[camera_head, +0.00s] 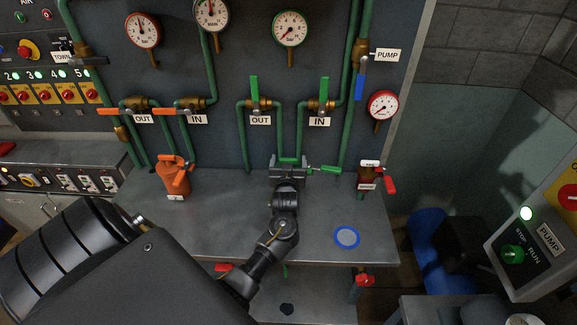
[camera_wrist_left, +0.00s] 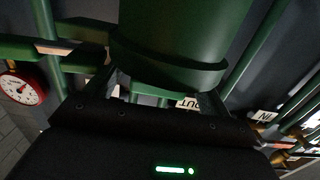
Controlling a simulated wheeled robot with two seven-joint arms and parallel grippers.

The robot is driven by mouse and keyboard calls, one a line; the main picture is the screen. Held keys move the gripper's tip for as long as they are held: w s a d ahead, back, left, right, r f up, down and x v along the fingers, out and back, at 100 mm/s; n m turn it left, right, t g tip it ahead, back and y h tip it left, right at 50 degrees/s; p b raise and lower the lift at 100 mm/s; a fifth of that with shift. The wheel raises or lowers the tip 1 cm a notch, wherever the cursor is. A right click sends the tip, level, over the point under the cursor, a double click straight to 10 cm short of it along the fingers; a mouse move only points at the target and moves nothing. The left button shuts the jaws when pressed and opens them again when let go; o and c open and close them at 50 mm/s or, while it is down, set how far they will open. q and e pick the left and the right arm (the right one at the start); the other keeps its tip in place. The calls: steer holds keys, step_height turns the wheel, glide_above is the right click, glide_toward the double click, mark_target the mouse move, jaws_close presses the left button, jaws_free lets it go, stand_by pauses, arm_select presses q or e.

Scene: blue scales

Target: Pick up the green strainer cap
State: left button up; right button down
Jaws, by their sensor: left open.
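My left gripper (camera_head: 288,164) is open over the back middle of the grey bench. In the head view it hides most of the green strainer; a green handle (camera_head: 328,170) sticks out to its right. In the left wrist view a large dark green cylinder with a wider rim, which looks like the strainer cap (camera_wrist_left: 180,45), fills the upper middle. The open fingers of the left gripper (camera_wrist_left: 160,90) stand to both sides of its lower part. I cannot tell whether they touch it. My right gripper is in neither view.
An orange strainer (camera_head: 174,176) stands on the bench at left, and a small dark red one (camera_head: 367,178) at right. A blue-rimmed disc (camera_head: 347,237) lies on the bench (camera_head: 225,225) at front right. Green pipes and gauges cover the panel behind.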

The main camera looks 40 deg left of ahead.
arm_select(q)
steer(key=c, duration=1.4)
steer(key=shift+r, duration=0.1)
